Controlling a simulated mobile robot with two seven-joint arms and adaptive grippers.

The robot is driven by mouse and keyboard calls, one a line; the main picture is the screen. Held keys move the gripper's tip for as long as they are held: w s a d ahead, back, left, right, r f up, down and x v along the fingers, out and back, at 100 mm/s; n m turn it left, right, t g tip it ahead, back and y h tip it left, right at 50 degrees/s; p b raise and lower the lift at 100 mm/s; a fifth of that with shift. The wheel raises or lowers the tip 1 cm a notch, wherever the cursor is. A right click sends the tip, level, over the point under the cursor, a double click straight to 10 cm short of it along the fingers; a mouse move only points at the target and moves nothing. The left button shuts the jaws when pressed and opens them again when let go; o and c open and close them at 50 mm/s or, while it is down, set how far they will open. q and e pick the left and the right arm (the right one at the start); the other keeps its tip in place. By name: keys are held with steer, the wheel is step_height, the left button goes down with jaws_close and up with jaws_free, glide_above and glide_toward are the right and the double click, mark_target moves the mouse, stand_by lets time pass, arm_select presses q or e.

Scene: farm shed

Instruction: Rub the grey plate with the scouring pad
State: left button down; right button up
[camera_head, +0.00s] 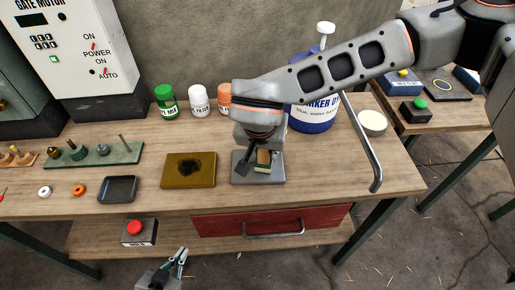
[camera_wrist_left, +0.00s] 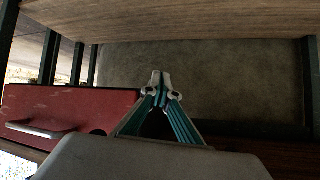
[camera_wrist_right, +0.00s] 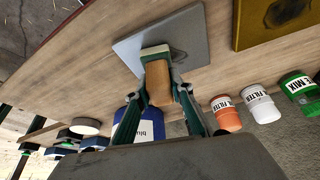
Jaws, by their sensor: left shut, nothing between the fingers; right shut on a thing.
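The grey plate (camera_head: 272,178) lies flat on the wooden bench, right of the brown plate with a dark stain. It also shows in the right wrist view (camera_wrist_right: 188,32). My right gripper (camera_head: 256,168) is above the grey plate, shut on the scouring pad (camera_wrist_right: 158,80), a block with an orange-brown body and a pale and green end. The pad's end is over the grey plate and appears to touch it. My left gripper (camera_head: 180,256) is shut and empty, low in front of the bench; its closed fingertips also show in the left wrist view (camera_wrist_left: 160,84).
The stained brown plate (camera_head: 190,183) and a black tray (camera_head: 118,189) lie to the left. Green, white and orange bottles and a blue tub (camera_head: 312,118) stand behind. A red drawer (camera_head: 230,222) and a red button box (camera_head: 138,231) are below the bench top.

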steer(key=shift+d, duration=1)
steer(key=shift+s+f, duration=0.1)
steer(key=shift+f, duration=0.1)
steer(key=shift+a+b, duration=0.4)
steer(key=shift+a, duration=1.95)
steer(key=shift+w+a+r, duration=0.1)
steer(key=shift+a, duration=0.6)
steer(key=shift+w+a+r, duration=0.1)
steer(key=shift+a, duration=0.6)
step_height(320, 180, up, 6)
steer(key=p, duration=0.3)
